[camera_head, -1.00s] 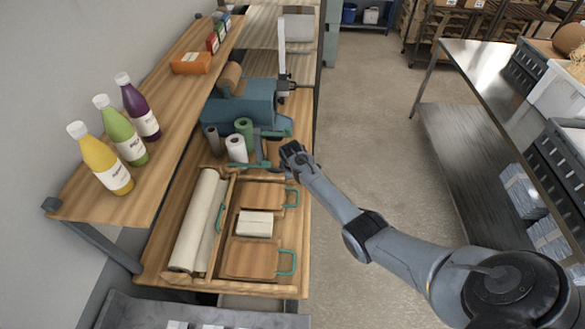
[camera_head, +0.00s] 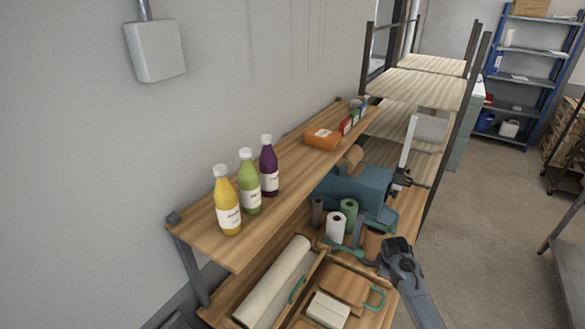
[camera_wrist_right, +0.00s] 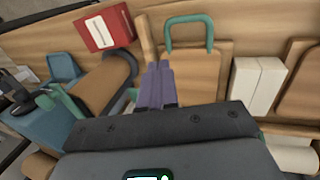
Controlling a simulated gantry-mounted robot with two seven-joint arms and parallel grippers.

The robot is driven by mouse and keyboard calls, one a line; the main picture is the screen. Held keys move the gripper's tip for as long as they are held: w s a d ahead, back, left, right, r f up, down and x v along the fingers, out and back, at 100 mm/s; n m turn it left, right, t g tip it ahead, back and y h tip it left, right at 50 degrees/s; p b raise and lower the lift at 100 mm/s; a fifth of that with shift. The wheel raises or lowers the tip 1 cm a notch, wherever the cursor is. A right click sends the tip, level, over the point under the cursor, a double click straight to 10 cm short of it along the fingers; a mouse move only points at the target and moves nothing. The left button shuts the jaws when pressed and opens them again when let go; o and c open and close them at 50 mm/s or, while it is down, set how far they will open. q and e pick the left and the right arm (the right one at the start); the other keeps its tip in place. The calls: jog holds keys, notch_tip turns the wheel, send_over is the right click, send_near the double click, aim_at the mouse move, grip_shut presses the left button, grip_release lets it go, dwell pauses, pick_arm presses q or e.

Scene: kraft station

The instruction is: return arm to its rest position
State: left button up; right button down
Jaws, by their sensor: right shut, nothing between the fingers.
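My right gripper (camera_head: 388,262) is over the wooden workbench, near the right edge of the tray of boards. My right arm reaches to it from the lower right of the head view. In the right wrist view, the right gripper's two fingers (camera_wrist_right: 155,86) are together with nothing between them. They appear in front of a wooden board with a green handle (camera_wrist_right: 190,32); I cannot tell if they touch it. My left gripper does not show.
A shelf (camera_head: 215,245) holds yellow, green and purple bottles. Below are a teal machine (camera_head: 352,190), a white roll (camera_head: 275,280), small rolls (camera_head: 336,227) and a white box (camera_head: 328,309). A red box (camera_wrist_right: 105,28) shows in the wrist view.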

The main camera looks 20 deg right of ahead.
jog(key=s+a+f+g, duration=0.2)
jog(key=s+a+f, duration=0.1)
jog(key=s+f, duration=0.85)
jog(key=s+a+f+n+p, duration=0.1)
jog(key=s+a+f+n, duration=0.15)
jog(key=s+a, duration=0.85)
jog(key=s+a+r+y, duration=0.1)
jog(key=s+a+r, duration=0.2)
jog(key=s+a, duration=0.35)
jog(key=a+r+m+t, duration=0.1)
jog(key=a+r+m, duration=0.1)
jog(key=r, duration=0.4)
jog(key=s+a+r+m+t+y, duration=0.1)
jog(key=a+r+m, duration=0.2)
jog(key=a+r, duration=0.2)
jog(key=a+r+m+t+y, duration=0.1)
jog(key=a+r, duration=0.3)
jog(key=r, duration=0.5)
jog(key=shift+s+m+t+p, duration=0.15)
jog(key=shift+m+t+p, duration=0.2)
jog(key=shift+m, duration=0.3)
jog(key=shift+r, duration=0.1)
